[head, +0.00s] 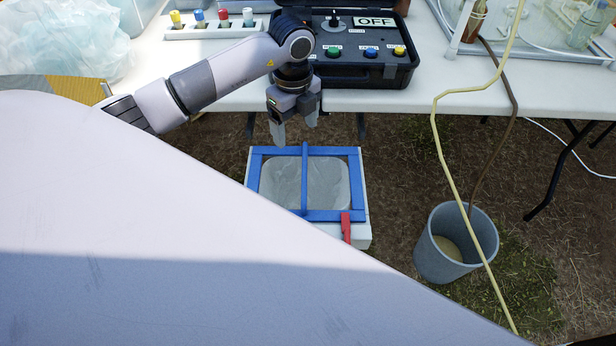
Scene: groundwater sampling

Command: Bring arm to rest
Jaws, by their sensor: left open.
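My left arm comes in from the left over the white table. Its gripper (295,132) points down, open and empty, just in front of the table's edge. It is above the far edge of a white box with a blue frame (258,187) on the ground. The fingers look apart from the box. A large pale part of my own body covers the lower left of the view. My right gripper is not in view.
A black case (375,75) with coloured knobs and an "OFF" sign stands on the table (430,98) close behind the gripper. A red clip (346,228) sits on the blue frame. Grass between is clear.

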